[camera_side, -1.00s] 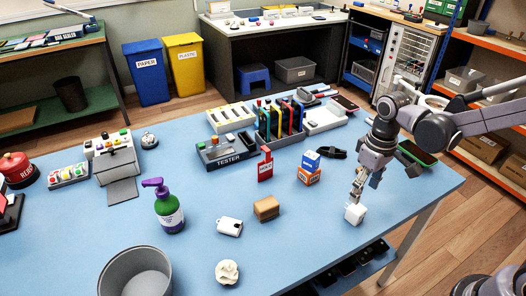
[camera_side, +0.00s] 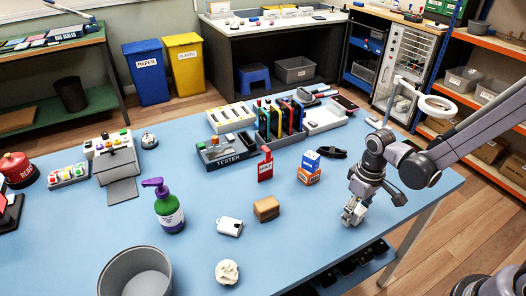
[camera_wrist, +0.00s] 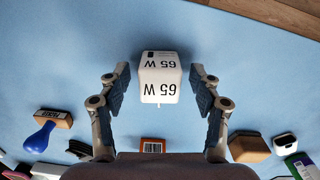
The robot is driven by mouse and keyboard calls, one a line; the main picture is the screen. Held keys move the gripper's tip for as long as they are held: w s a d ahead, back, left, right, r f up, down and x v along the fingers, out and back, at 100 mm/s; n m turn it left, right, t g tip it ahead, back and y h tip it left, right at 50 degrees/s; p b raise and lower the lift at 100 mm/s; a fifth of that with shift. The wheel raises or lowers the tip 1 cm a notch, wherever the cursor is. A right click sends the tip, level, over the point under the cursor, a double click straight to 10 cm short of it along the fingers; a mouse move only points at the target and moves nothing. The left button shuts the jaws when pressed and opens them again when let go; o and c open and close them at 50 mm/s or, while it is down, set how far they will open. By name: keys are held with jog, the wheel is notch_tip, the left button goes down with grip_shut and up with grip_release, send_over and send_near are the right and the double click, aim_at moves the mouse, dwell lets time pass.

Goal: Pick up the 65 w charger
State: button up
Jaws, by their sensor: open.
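The 65 w charger (camera_wrist: 160,78) is a white block with "65 W" printed on its faces. In the wrist view it sits between the two fingers of my gripper (camera_wrist: 160,90), with a gap to the finger on each side. In the side view my gripper (camera_side: 352,218) is low over the blue table near its right edge, and its fingers hide most of the charger. My gripper is open around the charger, and the charger appears to rest on the table.
A brown block (camera_side: 266,208) and a white item with a dark spot (camera_side: 229,226) lie to the left. The table's right edge (camera_side: 425,205) is close. Table around the charger is clear.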

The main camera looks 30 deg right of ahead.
jog(key=shift+f, duration=0.1)
jog(key=c, duration=1.3)
